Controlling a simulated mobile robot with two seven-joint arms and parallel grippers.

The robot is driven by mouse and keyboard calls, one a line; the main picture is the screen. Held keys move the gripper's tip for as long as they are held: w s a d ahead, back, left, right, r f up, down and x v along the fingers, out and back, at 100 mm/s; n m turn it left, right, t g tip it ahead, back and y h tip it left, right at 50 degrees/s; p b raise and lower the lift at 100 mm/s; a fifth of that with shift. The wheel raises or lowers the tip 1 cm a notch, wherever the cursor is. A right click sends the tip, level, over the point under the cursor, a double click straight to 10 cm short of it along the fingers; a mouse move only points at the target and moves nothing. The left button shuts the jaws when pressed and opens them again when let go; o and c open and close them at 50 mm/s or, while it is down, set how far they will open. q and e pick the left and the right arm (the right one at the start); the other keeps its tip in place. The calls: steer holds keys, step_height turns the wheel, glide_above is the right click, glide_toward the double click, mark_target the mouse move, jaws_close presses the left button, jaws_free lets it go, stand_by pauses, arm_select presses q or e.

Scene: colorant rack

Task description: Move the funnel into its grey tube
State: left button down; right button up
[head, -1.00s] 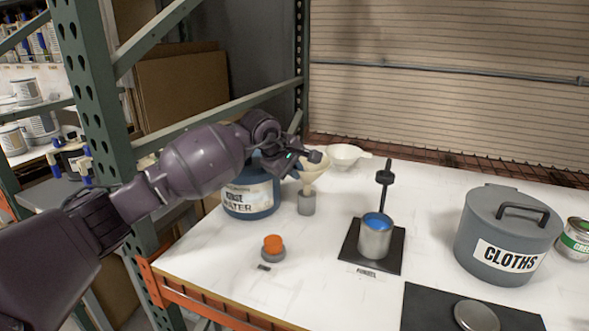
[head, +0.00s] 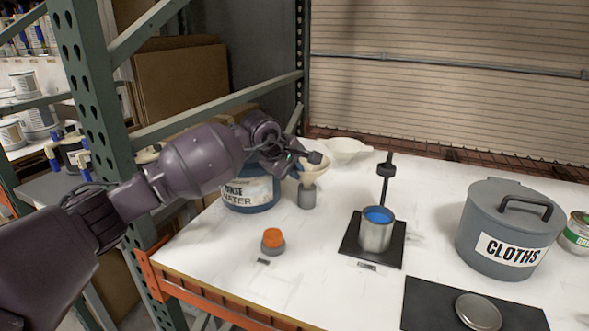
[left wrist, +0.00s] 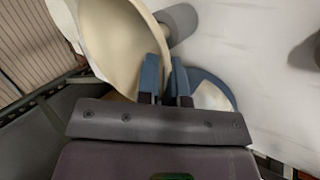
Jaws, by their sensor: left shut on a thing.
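The cream funnel (head: 314,172) is at the back left of the white table in the head view, over the small grey tube (head: 307,196). The funnel's wide bowl (left wrist: 122,45) fills the upper left of the left wrist view, with the grey tube (left wrist: 178,22) beyond it. My left gripper (head: 303,163) is shut on the funnel's rim, its blue fingers (left wrist: 165,78) close together there. The funnel's lower end meets the tube's top in the head view; how deep it sits inside is hidden. My right gripper is not in view.
A blue rinse water bucket (head: 250,193) stands just left of the tube, under my arm.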

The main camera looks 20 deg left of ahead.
arm_select(q)
steer(key=shift+f, duration=0.75)
steer(key=c, duration=1.2)
jaws_free()
steer(key=shift+o, duration=0.2)
